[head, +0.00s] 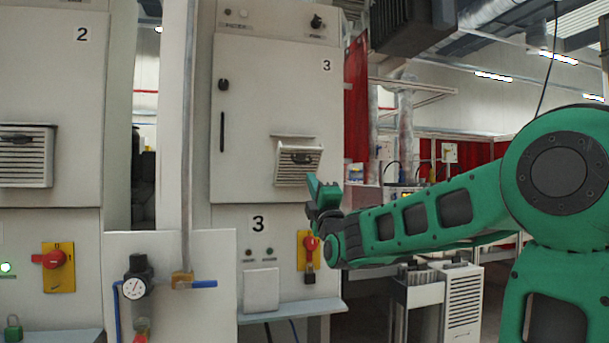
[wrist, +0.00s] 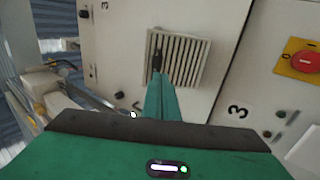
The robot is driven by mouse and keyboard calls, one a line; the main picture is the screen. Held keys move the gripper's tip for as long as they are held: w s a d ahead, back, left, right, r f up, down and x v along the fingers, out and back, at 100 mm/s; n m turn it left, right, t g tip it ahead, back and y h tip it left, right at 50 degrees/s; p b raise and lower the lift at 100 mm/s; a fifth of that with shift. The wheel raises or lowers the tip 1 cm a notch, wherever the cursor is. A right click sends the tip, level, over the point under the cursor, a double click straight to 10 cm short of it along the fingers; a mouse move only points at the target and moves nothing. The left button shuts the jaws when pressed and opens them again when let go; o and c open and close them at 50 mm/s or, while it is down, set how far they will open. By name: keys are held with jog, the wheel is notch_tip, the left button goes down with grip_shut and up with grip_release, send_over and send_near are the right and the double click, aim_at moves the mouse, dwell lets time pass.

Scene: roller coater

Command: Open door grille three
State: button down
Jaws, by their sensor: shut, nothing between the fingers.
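Door grille three (head: 298,176) is a light slatted vent on the grey cabinet door (head: 255,100) marked 3. In the head view it looks tilted, with a dark handle-like part near its top and a thin ledge above. The door is closed. In the wrist view the grille (wrist: 188,60) appears turned, with dark slats. My green gripper (head: 314,182) is at the grille's lower right in the head view. In the wrist view my gripper (wrist: 158,82) has its fingers together and empty, overlapping the grille's left part beside a dark piece. I cannot tell whether they touch.
Below the door are a red switch on a yellow plate (head: 310,250) and a ledge (head: 290,310). Cabinet two (head: 60,110) with its own grille (head: 25,160) stands left. A grey post (head: 187,140) and a gauge panel (head: 200,285) stand in front, between the cabinets.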

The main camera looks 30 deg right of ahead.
aim_at(306, 165)
jog(key=x, duration=0.7)
dwell(0.3)
jog(key=shift+w+d+r, duration=0.15)
jog(key=shift+w+r, duration=0.15)
jog(key=shift+r, duration=0.35)
